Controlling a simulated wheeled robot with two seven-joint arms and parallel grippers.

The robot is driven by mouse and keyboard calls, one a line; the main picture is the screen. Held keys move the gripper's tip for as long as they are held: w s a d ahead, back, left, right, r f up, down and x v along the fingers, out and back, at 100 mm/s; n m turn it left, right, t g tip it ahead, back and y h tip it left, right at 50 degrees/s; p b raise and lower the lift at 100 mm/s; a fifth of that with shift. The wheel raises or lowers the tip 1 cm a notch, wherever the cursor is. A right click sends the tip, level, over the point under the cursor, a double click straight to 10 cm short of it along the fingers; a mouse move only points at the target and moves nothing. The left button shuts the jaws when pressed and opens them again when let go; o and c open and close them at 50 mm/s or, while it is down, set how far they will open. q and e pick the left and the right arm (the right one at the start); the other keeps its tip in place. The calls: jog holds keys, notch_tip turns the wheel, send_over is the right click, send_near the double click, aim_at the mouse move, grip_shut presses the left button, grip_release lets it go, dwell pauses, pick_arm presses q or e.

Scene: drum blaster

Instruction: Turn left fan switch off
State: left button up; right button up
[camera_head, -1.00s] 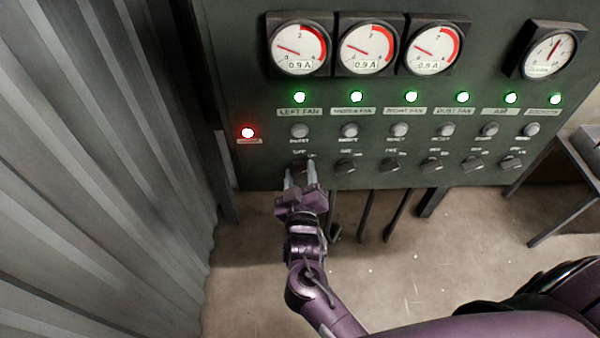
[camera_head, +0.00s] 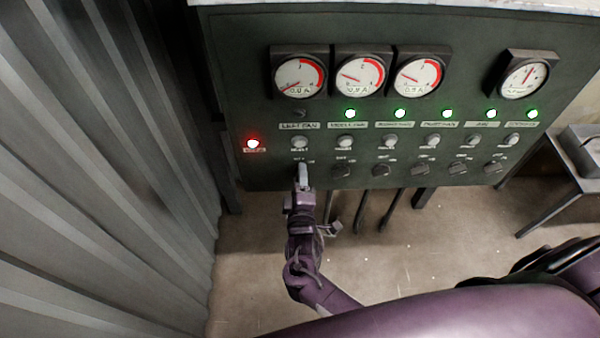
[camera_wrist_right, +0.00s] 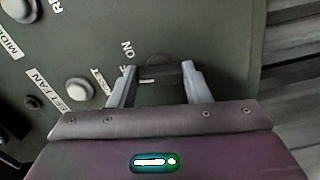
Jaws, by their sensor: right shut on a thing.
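The left fan switch is a dark rotary knob (camera_wrist_right: 160,72) at the left end of the bottom row on the green panel (camera_head: 235,110). My right gripper (camera_head: 302,172) is shut on this knob; in the right wrist view its two fingers (camera_wrist_right: 158,82) stand on either side of it, near the ON and OFF marks. In the head view the gripper mostly hides the knob. The LEFT FAN label (camera_head: 299,126) is above, and the lamp over it (camera_head: 299,114) is dark. The left gauge (camera_head: 299,77) has its needle low. My left gripper is not in view.
More knobs (camera_head: 342,170) continue to the right, under lit green lamps (camera_head: 350,114). A red lamp (camera_head: 252,143) glows at the panel's left. A corrugated wall (camera_head: 100,180) stands close on the left. A grey table (camera_head: 565,180) is at the right.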

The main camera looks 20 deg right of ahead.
jog(key=shift+n+p, duration=0.6)
jog(key=shift+n, duration=0.5)
jog(key=o, duration=1)
jog(key=b+v, duration=0.1)
jog(key=v, duration=0.6)
jog(key=shift+s+a, duration=0.15)
jog(key=shift+s, duration=0.25)
